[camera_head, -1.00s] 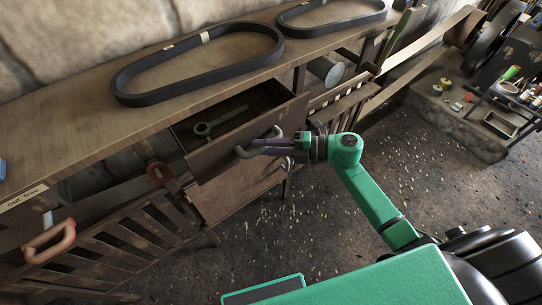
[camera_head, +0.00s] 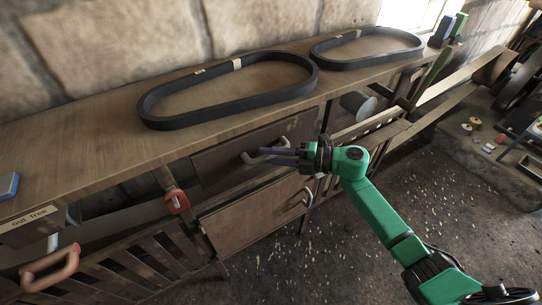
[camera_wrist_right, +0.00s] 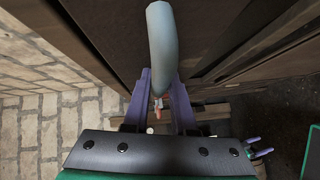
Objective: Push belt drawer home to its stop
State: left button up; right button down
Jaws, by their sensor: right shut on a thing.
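The belt drawer (camera_head: 220,161) is a brown wooden front under the bench top. It sits close beneath the bench edge, and none of its inside shows. Whether it touches its stop cannot be seen. Its curved grey handle (camera_head: 248,159) also shows in the right wrist view (camera_wrist_right: 162,45). My right gripper (camera_head: 277,156) is shut on the handle, with a purple finger on either side of it (camera_wrist_right: 163,100). My left gripper (camera_wrist_right: 257,147) shows small at the right of the wrist view, its fingers apart and empty; it is outside the head view.
Two black belts (camera_head: 155,124) (camera_head: 325,61) lie on the bench top (camera_head: 110,143). A lower cabinet front (camera_head: 250,215) with its own handle is below the drawer.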

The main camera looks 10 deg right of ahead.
jog(key=c, duration=1)
grip_release()
jog(key=shift+w+r, duration=0.15)
jog(key=shift+o, duration=1.3)
jog(key=shift+w, duration=0.1)
jog(key=shift+w+a, duration=0.1)
jog(key=shift+s+d, duration=0.35)
jog(key=shift+d, duration=0.2)
jog(key=b+v, duration=0.3)
jog(key=v, duration=1)
jog(key=shift+d+b, duration=0.2)
jog(key=shift+b, duration=0.2)
